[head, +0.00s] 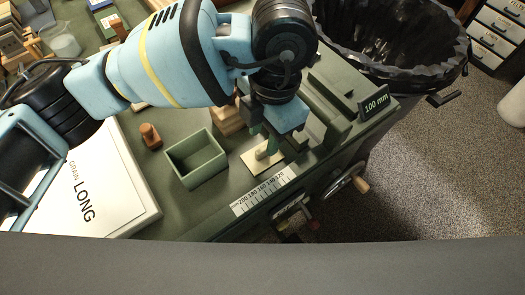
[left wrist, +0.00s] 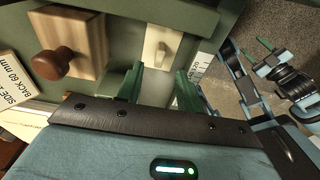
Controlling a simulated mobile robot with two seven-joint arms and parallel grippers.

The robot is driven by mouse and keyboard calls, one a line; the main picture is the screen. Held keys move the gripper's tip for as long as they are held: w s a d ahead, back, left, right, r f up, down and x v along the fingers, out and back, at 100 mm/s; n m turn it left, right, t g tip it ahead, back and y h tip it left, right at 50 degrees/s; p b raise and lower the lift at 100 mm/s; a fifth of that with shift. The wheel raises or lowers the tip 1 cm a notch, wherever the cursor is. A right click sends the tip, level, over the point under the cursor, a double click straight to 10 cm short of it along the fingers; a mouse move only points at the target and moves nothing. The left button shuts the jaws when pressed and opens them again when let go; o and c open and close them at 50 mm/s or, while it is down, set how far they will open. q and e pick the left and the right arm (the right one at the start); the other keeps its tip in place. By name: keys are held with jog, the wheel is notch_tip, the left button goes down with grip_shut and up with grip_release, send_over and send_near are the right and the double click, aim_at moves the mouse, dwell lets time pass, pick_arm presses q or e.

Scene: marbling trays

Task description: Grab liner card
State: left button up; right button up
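A small cream card (head: 250,163) lies flat on the green bench beside the scale strip, with a small raised piece on it. It also shows in the left wrist view (left wrist: 152,62), just beyond my fingers. My left gripper (head: 268,147) points down over the card, partly hiding it in the head view. In the left wrist view its two green fingers (left wrist: 160,88) are apart with nothing between them. My right gripper (left wrist: 264,58) shows small at the right of the left wrist view, its fingers apart and empty.
A green open box (head: 195,158) stands left of the card. A wooden block (left wrist: 85,38) with a brown knob is close by. A green fixture marked 100 mm (head: 374,103) and a crank (head: 345,180) are right. A lined bin (head: 400,60) stands behind.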

aim_at(263, 149)
pick_arm(q)
notch_tip(263, 149, down, 5)
jog(key=shift+a+r, duration=0.15)
jog(key=shift+r, duration=0.05)
jog(key=shift+c, duration=0.3)
grip_shut()
